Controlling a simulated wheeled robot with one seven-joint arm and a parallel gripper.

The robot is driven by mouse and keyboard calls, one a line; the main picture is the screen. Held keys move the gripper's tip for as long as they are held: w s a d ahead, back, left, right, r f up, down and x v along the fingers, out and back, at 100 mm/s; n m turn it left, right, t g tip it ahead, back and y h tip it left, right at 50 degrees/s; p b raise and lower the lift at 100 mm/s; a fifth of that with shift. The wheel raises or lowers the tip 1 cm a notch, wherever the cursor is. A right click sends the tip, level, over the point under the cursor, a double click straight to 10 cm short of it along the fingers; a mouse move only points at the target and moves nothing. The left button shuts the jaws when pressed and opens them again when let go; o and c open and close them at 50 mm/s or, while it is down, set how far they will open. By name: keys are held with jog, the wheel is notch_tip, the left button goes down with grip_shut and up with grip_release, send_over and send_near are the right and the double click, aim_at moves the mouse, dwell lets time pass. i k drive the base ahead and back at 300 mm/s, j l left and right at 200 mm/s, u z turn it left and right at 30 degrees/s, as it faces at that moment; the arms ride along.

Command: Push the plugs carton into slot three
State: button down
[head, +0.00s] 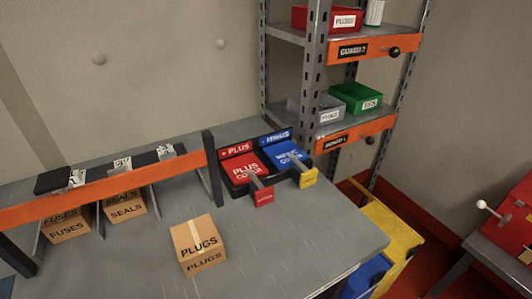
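The plugs carton (190,236) is a brown box with a pale tape strip and "PLUGS" on its top and front. It sits upright on the grey bench (120,270), in front of the orange-fronted slot rack (110,190). The fuses carton (68,229) is in the leftmost slot and the seals carton (126,210) in the slot beside it. The slot to their right, between a thin divider and the dark end post (212,170), looks empty. Its number tag (167,151) is not readable. My gripper is not in view.
Right of the rack stand a red plus holder (242,166) and a blue minus holder (284,156), with handles sticking forward. A metal shelf with bins (355,97) stands behind. A yellow bin (398,230) is beyond the bench's right edge. The bench around the carton is clear.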

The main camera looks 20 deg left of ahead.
aim_at(198, 246)
jog(key=k+l+u, duration=0.1)
jog(key=u, duration=1.5)
